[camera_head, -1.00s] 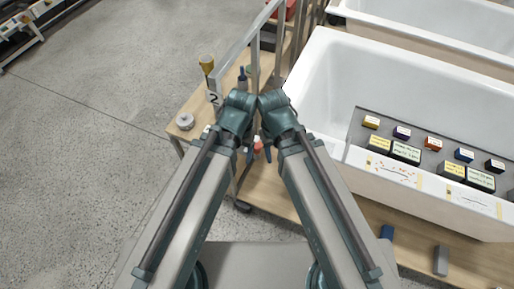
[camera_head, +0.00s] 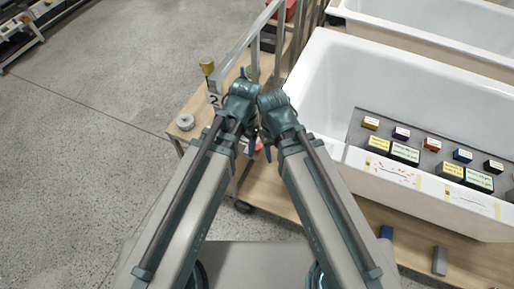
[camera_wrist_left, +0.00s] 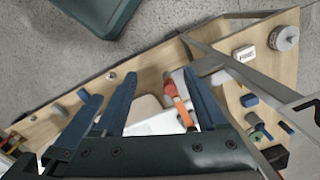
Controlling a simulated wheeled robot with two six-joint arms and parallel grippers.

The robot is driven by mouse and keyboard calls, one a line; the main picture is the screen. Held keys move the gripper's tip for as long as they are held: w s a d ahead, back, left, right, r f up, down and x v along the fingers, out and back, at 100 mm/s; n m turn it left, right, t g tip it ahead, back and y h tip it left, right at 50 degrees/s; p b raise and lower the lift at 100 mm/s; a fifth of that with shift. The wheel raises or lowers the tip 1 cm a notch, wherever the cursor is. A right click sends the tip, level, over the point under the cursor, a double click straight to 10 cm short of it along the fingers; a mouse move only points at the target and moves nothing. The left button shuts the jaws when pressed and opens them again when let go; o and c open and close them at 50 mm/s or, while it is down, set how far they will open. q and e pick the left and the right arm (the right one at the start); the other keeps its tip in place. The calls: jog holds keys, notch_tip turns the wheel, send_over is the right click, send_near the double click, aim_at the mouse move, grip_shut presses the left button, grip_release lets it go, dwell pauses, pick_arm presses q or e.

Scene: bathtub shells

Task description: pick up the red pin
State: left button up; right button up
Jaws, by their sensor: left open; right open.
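A small red-orange piece, likely the red pin (camera_wrist_left: 171,88), shows in the left wrist view between the fingers of my open left gripper (camera_wrist_left: 158,76). An orange part (camera_wrist_left: 184,113) lies just below it, and I cannot tell whether they are one object. In the head view a bit of red (camera_head: 258,144) shows between the two grippers, mostly hidden by them. My left gripper (camera_head: 250,150) points down over the wooden surface. My right gripper (camera_head: 268,152) is open close beside it. I cannot tell whether a finger touches the red piece.
A white bathtub (camera_head: 318,75) stands to the right, with a grey tray (camera_head: 357,128) of small labelled boxes. A metal frame (camera_head: 228,62), a yellow-topped item (camera_head: 207,65) and a round grey weight (camera_head: 185,121) are on the wooden bench at the left. Grey floor lies beyond.

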pick_arm(q)
jog(key=w+d+r+m+p, duration=0.1)
jog(key=w+d+r+m, duration=0.15)
jog(key=w+m, duration=0.45)
jog(key=m+b, duration=0.4)
jog(key=b, duration=0.4)
send_over(257, 152)
jog(key=w, duration=0.2)
jog(key=shift+h, duration=0.4)
jog(key=f, duration=0.9)
jog(key=shift+s+a+f, duration=0.1)
jog(key=shift+a+f, duration=0.1)
jog(key=shift+a, duration=0.15)
notch_tip(257, 152, down, 5)
jog(key=b, duration=0.5)
jog(key=shift+d+f+b, duration=0.15)
jog(key=shift+f+b, duration=0.05)
jog(key=shift+b, duration=0.1)
jog(key=shift+r, duration=0.15)
jog(key=shift+c, duration=0.3)
grip_shut()
